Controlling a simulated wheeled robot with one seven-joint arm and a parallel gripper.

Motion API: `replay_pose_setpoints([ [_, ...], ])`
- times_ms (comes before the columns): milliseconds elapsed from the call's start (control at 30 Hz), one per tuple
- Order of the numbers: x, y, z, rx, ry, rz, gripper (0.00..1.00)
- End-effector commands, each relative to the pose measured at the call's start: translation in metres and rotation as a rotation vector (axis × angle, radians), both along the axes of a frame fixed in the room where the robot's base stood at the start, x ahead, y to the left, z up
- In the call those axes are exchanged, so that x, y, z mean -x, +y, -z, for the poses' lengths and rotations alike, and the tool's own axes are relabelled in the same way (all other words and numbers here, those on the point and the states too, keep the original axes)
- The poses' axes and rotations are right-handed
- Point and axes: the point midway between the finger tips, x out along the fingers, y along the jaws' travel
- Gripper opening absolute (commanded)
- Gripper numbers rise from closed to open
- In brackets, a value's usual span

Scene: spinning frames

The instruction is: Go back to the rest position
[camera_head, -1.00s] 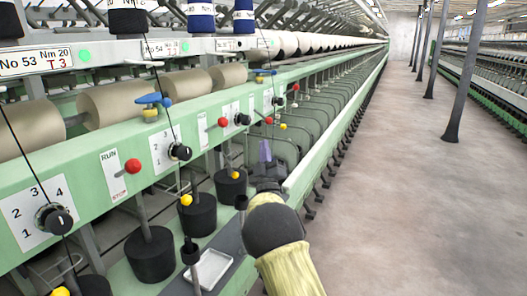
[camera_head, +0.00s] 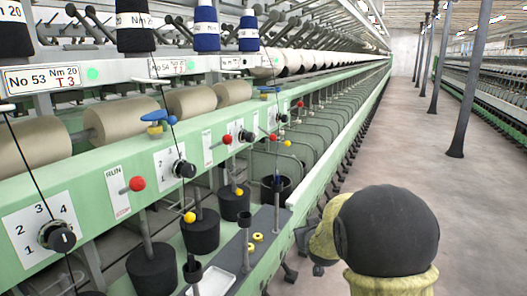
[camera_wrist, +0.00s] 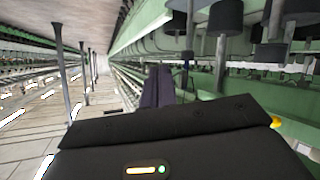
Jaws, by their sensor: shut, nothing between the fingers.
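My gripper (camera_wrist: 158,72) shows in the wrist view as two dark purple fingers close together, shut and with nothing between them. In the head view my arm is bent at the lower right, beside the green frame's front edge, and its black joint and yellow sleeve hide most of the gripper. The gripper is apart from the spindles and knobs. The spinning frame (camera_head: 90,190) runs along the left, with red knobs (camera_head: 137,184), black dials (camera_head: 185,169) and black weighted cylinders (camera_head: 200,232).
A grey shelf (camera_head: 262,222) on the frame holds upright pegs, small yellow rings (camera_head: 258,237) and a white tray (camera_head: 217,284). The aisle floor (camera_head: 430,190) on the right is clear up to a row of grey posts (camera_head: 470,80). Another frame stands beyond.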

Motion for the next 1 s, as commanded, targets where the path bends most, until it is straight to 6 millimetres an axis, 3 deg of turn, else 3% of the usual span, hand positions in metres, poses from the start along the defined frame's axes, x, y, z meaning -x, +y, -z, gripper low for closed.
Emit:
replay_pose_setpoints([
  [33, 0.026, -0.003, 0.01, -0.035, 0.087, 0.008, 0.0],
  [300, 0.171, -0.007, 0.063, -0.163, 0.538, 0.067, 0.0],
  [600, 0.284, -0.009, 0.087, -0.198, 0.837, 0.136, 0.0],
  [700, 0.31, -0.011, 0.084, -0.201, 0.903, 0.158, 0.0],
  [1000, 0.305, -0.011, 0.035, -0.201, 0.895, 0.154, 0.0],
])
